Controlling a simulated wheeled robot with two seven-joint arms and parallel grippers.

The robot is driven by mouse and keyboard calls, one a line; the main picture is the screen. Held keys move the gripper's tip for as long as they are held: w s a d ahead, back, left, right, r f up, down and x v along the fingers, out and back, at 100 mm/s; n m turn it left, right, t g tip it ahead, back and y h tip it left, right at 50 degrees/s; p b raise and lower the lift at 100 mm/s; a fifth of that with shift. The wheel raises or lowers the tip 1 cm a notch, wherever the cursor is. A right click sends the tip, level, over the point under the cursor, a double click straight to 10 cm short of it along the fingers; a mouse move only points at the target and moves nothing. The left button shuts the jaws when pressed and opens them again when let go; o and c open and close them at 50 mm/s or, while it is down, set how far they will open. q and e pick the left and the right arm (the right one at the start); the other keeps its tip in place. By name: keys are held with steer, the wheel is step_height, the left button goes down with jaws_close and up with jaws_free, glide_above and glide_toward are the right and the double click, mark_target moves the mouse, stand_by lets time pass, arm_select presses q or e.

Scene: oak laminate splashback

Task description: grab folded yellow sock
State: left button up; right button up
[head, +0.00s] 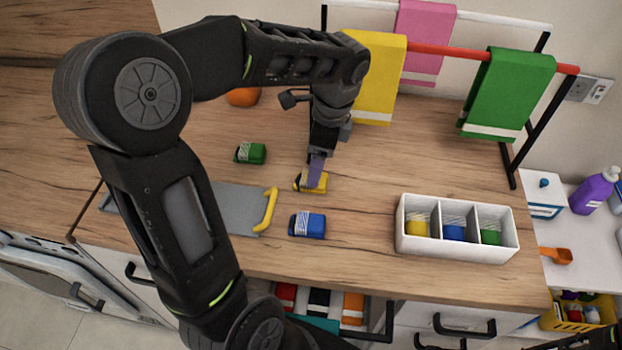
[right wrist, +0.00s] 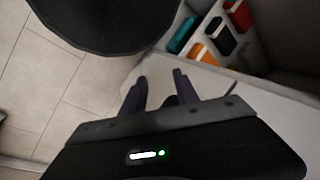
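The folded yellow sock (head: 305,186) lies on the wooden worktop, between a green and a blue folded sock. My left gripper (head: 316,180) reaches down over it from above, its fingertips at the sock. The finger in sight covers part of the sock, and I cannot tell whether the fingers are closed on it. In the right wrist view my right gripper (right wrist: 160,92) is open and empty, with its fingers apart, above the area in front of an open drawer.
Beside it lie a green sock (head: 250,153) and a blue sock (head: 307,225). A white divided box (head: 458,246) holds yellow, blue and green socks. A grey board with a yellow handle (head: 267,210) lies left. A towel rack (head: 520,140) stands behind. An open drawer (right wrist: 265,85) holds several socks.

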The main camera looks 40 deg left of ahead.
arm_select(q)
steer(key=shift+f, duration=0.15)
steer(key=f, duration=0.3)
steer(key=a+f+p, duration=0.1)
steer(key=f, duration=0.1)
steer(key=shift+s, duration=0.25)
steer(key=shift+c, duration=0.4)
steer(key=c, duration=1.3)
